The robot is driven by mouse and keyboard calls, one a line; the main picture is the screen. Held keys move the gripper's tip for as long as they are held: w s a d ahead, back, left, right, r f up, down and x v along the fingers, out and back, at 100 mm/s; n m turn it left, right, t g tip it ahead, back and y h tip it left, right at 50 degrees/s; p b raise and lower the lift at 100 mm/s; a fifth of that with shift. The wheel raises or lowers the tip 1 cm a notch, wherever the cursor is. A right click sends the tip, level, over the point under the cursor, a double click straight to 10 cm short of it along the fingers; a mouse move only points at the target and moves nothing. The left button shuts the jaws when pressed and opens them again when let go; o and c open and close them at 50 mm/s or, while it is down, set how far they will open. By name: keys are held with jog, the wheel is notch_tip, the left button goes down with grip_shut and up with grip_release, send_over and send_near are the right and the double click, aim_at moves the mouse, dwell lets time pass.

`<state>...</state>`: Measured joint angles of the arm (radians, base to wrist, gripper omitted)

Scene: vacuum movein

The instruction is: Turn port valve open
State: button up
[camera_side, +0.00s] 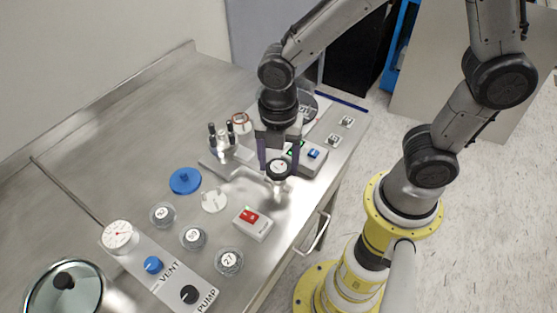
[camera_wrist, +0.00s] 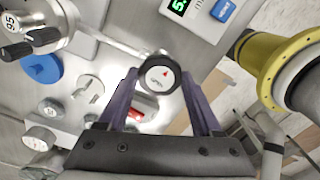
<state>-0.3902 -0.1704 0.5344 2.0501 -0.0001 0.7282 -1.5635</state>
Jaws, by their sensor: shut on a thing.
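The port valve (camera_side: 278,170) is a round black-rimmed knob with a pale face, at the end of a metal pipe. In the wrist view the knob (camera_wrist: 160,74) shows a small red arrow and the word OPEN below it. My gripper (camera_side: 279,165) points down over the valve with one purple finger on each side of the knob. In the wrist view my gripper (camera_wrist: 160,82) is shut on the knob, its fingertips at the left and right of the rim. The exact contact is partly hidden behind the knob's edge.
A box with a green display and blue button (camera_side: 313,154) stands close behind the valve. A box with a red switch (camera_side: 250,222) is in front. Several round discs, a blue lid (camera_side: 185,181) and a VENT/PUMP panel (camera_side: 170,275) with a gauge (camera_side: 118,236) lie left.

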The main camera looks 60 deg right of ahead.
aim_at(279, 167)
jog(key=shift+r, duration=0.1)
dwell(0.3)
jog(key=o, duration=1.4)
jog(key=shift+c, duration=0.2)
notch_tip(279, 167, up, 14)
jog(key=s+d+m+t, duration=0.2)
jog(key=s+d+m, duration=0.2)
jog(key=m, duration=0.7)
jog(key=s+d+m+t, duration=0.3)
jog(key=s+d+m, duration=0.2)
jog(key=m, duration=0.6)
jog(key=shift+d+r+t, duration=0.15)
jog(key=shift+d+t, duration=0.15)
jog(key=shift+d, duration=0.45)
